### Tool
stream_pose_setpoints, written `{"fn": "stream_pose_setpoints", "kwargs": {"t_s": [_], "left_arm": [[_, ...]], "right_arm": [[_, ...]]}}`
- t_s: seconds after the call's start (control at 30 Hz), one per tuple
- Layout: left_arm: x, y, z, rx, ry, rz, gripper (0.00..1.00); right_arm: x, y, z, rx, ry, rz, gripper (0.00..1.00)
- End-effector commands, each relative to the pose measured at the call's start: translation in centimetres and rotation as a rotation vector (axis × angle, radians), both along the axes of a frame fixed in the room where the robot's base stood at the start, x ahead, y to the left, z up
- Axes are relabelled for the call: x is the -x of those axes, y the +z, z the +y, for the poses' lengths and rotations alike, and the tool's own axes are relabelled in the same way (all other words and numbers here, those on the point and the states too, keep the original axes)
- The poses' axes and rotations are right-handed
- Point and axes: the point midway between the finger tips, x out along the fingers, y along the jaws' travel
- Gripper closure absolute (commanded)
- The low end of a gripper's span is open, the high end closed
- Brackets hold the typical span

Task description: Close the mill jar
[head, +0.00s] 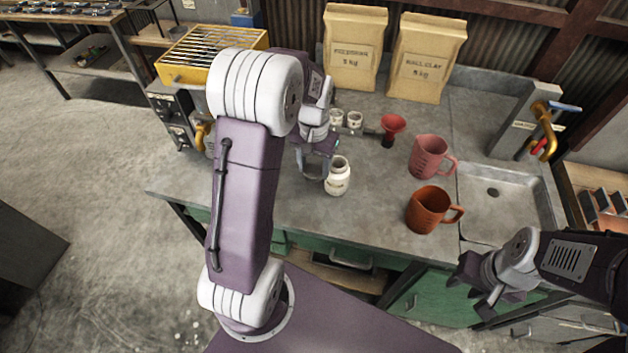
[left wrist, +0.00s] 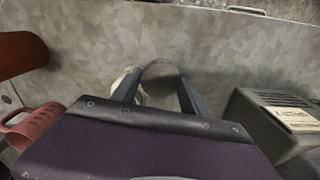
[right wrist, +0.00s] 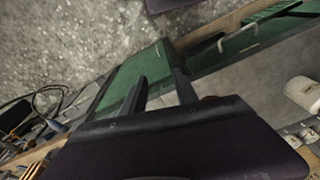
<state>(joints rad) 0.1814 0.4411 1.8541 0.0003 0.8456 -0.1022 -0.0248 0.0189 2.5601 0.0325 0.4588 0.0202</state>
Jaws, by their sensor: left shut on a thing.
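The white jar (head: 338,178) stands upright on the grey counter, its round mouth showing at the top. My left gripper (head: 312,177) is just left of the jar in the head view. In the left wrist view its fingers (left wrist: 157,92) are shut on a dark grey round disc (left wrist: 160,72), which looks like the jar's lid. Part of the white jar shows beside the left finger there, mostly hidden. My right gripper (head: 484,290) is open and empty, in front of the counter's front edge; its fingers (right wrist: 160,92) stand apart in the right wrist view.
An orange mug (head: 428,210) and a pink mug (head: 428,157) stand right of the jar, before the sink (head: 505,205). A red funnel (head: 392,126) and small white cups (head: 354,120) are behind it. Two paper bags (head: 425,60) stand at the back. Counter in front of the jar is clear.

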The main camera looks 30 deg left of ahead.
Motion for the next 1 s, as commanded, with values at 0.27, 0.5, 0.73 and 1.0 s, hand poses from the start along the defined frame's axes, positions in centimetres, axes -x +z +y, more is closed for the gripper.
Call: {"fn": "stream_pose_setpoints", "kwargs": {"t_s": [0.27,0.5,0.73,1.0], "left_arm": [[-0.1,5.4,0.0,-0.001,0.000,-0.003,0.94],[0.0,6.5,0.0,0.000,0.000,0.001,0.94],[0.0,6.4,0.0,0.000,0.000,0.001,0.94],[0.0,6.4,0.0,0.000,0.000,0.001,0.94]], "right_arm": [[0.0,0.5,0.0,0.000,0.000,0.000,0.64],[0.0,0.5,0.0,0.000,0.000,0.000,0.64],[0.0,0.5,0.0,0.000,0.000,0.000,0.64],[-2.8,1.0,-0.1,0.003,-0.013,-0.113,0.09]]}}
